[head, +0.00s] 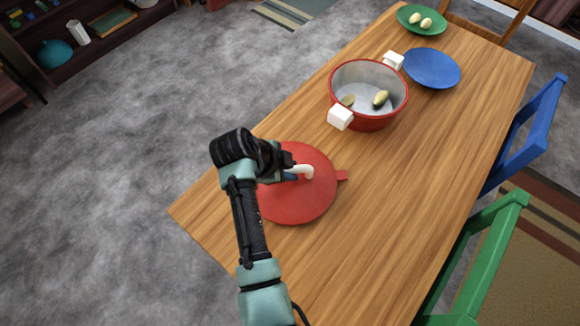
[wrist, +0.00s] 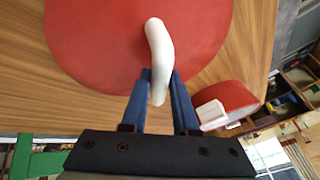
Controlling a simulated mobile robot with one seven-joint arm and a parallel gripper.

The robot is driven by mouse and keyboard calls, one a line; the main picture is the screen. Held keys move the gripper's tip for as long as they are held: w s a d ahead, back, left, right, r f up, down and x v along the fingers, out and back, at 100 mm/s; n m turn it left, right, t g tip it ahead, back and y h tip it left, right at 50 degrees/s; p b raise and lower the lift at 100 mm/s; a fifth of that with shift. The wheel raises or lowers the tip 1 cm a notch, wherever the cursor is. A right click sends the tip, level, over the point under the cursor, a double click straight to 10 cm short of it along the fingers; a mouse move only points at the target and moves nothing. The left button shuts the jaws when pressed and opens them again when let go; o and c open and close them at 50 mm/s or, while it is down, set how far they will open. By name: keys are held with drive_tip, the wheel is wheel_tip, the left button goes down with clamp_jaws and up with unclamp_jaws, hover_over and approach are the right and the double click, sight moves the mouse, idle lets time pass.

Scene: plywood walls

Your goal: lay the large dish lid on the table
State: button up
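The large dish lid (head: 305,200) is a red disc with a white curved handle (head: 304,171) and a small red tab at its edge. It is over the near left part of the wooden table (head: 390,210). I cannot tell whether it touches the tabletop. My gripper (head: 291,174) is at the handle. In the wrist view, the blue fingers of my gripper (wrist: 160,80) close on both sides of the white handle (wrist: 157,42), above the red lid (wrist: 100,40). Part of the lid is hidden behind my arm.
A red pot (head: 368,119) with white handles holds avocado-like pieces. Beyond it are a blue plate (head: 432,68) and a green plate (head: 408,22) with pale egg-like items. Blue (head: 530,125) and green (head: 490,240) chairs line the right side. The table's near right is clear.

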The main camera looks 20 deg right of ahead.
drive_tip(key=o, duration=0.3)
drive_tip(key=shift+o, duration=0.2)
drive_tip(key=v, duration=1.2)
drive_tip(key=w+a+r+n+t+y, duration=0.1)
drive_tip(key=w+r+n+t, duration=0.25)
drive_tip(key=r, duration=0.55)
drive_tip(key=w+r+n+t+y, duration=0.1)
drive_tip(key=w+r+n+t, duration=0.2)
drive_tip(key=r+t, duration=0.35)
drive_tip(key=w+a+r+n+t, duration=0.1)
drive_tip(key=w+r+n+t, duration=0.2)
drive_tip(key=r, duration=0.7)
drive_tip(key=s+a+r+n+t+y, duration=0.1)
drive_tip(key=s+r+n+t, duration=0.2)
drive_tip(key=r, duration=0.7)
drive_tip(key=s+a+r+n+t+y, duration=0.1)
drive_tip(key=s+r+n+t, duration=0.25)
drive_tip(key=r, duration=0.65)
drive_tip(key=s+a+r+n+t+y, duration=0.1)
drive_tip(key=s+r+n+t, duration=0.3)
drive_tip(key=s+r, duration=0.5)
drive_tip(key=shift+s+a+r+n+t+y+p, duration=0.15)
drive_tip(key=shift+s+r+n+t+y+p, duration=0.2)
drive_tip(key=shift+r+t, duration=0.55)
